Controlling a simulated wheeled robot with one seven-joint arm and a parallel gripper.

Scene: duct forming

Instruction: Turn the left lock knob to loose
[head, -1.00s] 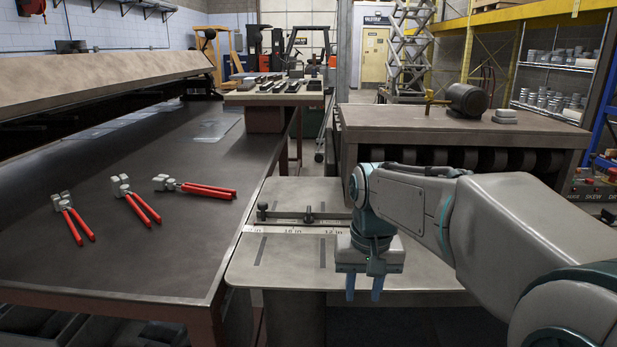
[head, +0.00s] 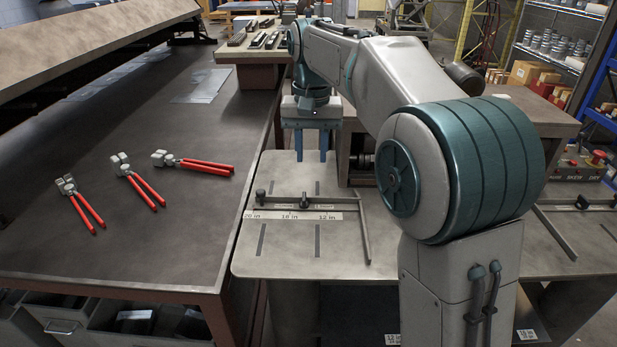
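The left fence (head: 340,203) is a metal bar with a long side arm, lying along a scale marked 20, 16 and 12 in on a grey plate (head: 285,262). A dark lock knob (head: 304,201) stands near the middle of the bar. Another dark knob (head: 260,196) stands at the bar's left end. I cannot tell from the view how tight either is. My gripper (head: 311,157) points down above the far part of the plate, beyond the bar. Its two blue fingers are apart with nothing between them, and it does not touch a knob.
Several red-handled pliers (head: 138,184) lie on the large dark bench (head: 170,240) to the left. A second plate with a similar fence (head: 580,203) is at the right, near a box with a red button (head: 597,157). The plate in front of the bar is clear.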

